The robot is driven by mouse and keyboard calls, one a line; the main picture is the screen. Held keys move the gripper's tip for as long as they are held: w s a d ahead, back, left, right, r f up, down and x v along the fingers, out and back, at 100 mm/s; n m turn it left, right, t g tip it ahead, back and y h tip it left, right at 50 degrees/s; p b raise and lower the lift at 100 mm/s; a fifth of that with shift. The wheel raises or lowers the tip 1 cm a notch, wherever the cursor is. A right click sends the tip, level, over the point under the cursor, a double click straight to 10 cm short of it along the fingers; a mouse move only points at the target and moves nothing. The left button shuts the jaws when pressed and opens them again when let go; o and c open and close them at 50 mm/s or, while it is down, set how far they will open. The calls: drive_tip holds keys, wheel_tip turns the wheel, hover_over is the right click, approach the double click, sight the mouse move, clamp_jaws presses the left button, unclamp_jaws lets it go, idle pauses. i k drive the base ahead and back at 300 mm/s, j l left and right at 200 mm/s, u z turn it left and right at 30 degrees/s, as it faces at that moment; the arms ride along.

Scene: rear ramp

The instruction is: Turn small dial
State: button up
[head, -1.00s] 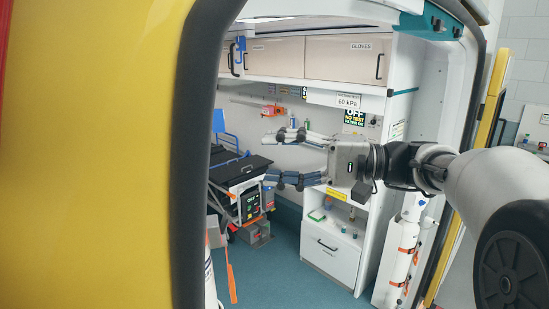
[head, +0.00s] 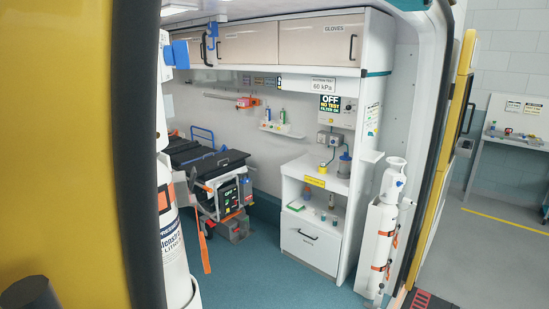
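No small dial can be picked out for certain at this size. A white wall unit (head: 344,118) with small controls hangs above the counter inside the vehicle. Its dark and green display (head: 330,103) reads OFF and NO TEST. A label (head: 322,84) reading 60 kPa is above it. Small grey boxes (head: 323,139) with a green tube sit below the unit. A device with a lit green screen (head: 229,195) stands by the stretcher and also carries small controls.
The yellow door edge (head: 70,150) fills the left. White cylinders stand inside the left of the opening (head: 172,240) and at its right (head: 384,235). A white cabinet (head: 311,243) stands below the wall unit. Blue-green floor (head: 262,270) between stretcher and cabinet is clear.

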sight(177, 54)
drive_tip(key=l+u, duration=0.15)
drive_tip(key=u, duration=0.25)
drive_tip(key=k+l+u, duration=0.1)
drive_tip(key=u, duration=0.25)
drive_tip(key=k+u, duration=0.15)
drive_tip(key=u, duration=0.25)
